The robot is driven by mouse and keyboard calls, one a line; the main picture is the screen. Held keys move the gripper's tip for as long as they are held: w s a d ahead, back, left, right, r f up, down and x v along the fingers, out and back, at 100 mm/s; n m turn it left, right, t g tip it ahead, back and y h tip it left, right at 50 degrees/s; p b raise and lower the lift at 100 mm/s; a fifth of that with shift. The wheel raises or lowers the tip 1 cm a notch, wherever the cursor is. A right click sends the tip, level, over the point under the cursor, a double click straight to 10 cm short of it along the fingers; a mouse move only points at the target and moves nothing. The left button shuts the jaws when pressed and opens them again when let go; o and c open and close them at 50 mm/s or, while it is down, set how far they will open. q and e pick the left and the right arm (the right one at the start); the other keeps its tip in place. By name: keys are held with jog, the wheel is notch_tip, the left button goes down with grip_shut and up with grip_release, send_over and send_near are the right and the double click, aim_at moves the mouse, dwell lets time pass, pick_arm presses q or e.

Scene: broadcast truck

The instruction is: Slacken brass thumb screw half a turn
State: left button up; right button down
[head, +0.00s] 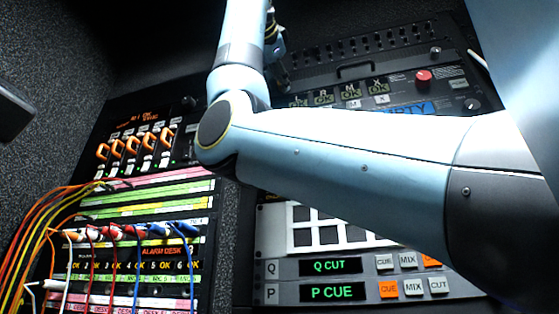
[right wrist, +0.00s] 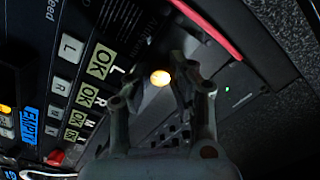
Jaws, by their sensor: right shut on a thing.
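The brass thumb screw (right wrist: 160,78) shows in the right wrist view as a small, bright yellowish round head between my fingertips. My right gripper (right wrist: 158,92) is shut on it, one finger on each side. In the head view my right gripper (head: 282,78) points down at the upper panel, partly behind my own arm, and the screw cannot be made out there. The screw's turn angle cannot be read.
A panel with green OK labels (head: 353,90) and a red knob (head: 424,78) lies beside the gripper. A patch bay (head: 150,205) with several coloured cables stands at left. A red strip (right wrist: 205,28) runs near the fingers.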

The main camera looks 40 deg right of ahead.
jog(key=shift+n+g+h+b, duration=0.25)
jog(key=shift+n+b, duration=1.1)
jog(key=shift+n, duration=7.1)
jog(key=shift+n+g+h+b, duration=0.25)
jog(key=shift+n+b, duration=1.1)
jog(key=shift+n, duration=7.1)
jog(key=c, duration=1.2)
grip_release()
jog(key=v, duration=1.2)
jog(key=shift+r, duration=0.25)
